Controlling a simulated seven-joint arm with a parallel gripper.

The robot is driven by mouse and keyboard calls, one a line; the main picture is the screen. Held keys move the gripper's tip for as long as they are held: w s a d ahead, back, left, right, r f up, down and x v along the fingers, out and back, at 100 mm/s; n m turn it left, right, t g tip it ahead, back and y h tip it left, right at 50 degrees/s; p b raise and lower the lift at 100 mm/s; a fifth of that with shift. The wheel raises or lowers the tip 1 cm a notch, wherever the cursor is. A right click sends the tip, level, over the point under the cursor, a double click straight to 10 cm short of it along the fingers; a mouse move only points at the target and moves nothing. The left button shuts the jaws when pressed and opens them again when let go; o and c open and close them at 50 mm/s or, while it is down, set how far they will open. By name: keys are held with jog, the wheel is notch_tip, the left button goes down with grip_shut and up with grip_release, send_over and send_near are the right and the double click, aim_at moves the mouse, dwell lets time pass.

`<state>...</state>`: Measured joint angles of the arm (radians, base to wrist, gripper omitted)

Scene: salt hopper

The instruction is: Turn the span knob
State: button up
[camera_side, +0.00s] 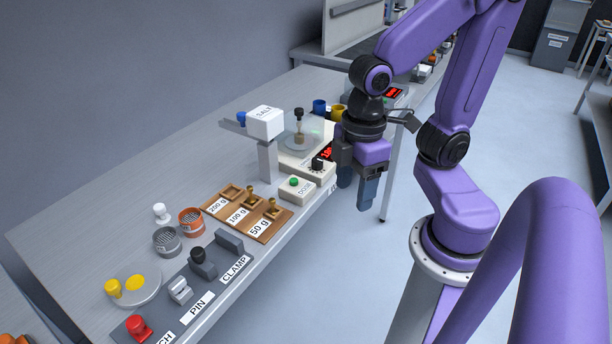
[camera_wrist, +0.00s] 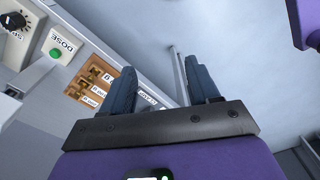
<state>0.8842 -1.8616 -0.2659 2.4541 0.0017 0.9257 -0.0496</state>
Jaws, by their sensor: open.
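The span knob (camera_side: 318,164) is a small black dial on the front box of the scale, just left of my gripper in the side view. In the wrist view the knob (camera_wrist: 14,20) sits in the upper left corner, with a white pointer mark and a partly cut-off label beside it. My gripper (camera_side: 356,187) is open and empty, pointing down beside the bench's front edge, to the right of the knob and apart from it. In the wrist view the two dark fingers (camera_wrist: 161,80) stand apart with floor between them.
A DOSE box with a green button (camera_side: 294,182) stands beside the knob. The salt hopper (camera_side: 265,122) and scale pan (camera_side: 301,142) are behind. A wooden tray with brass weights (camera_side: 267,232) lies nearer the camera. Open floor (camera_wrist: 250,60) lies beyond the bench edge.

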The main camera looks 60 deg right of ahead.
jog(key=w+d+r+m, duration=0.1)
jog(key=w+d+m, duration=0.2)
jog(key=w, duration=0.7)
jog(key=m, duration=0.6)
send_over(317, 159)
notch_tip(317, 159, down, 16)
jog(key=shift+s+f, duration=0.1)
jog(key=shift+f, duration=0.05)
jog(key=c, duration=1)
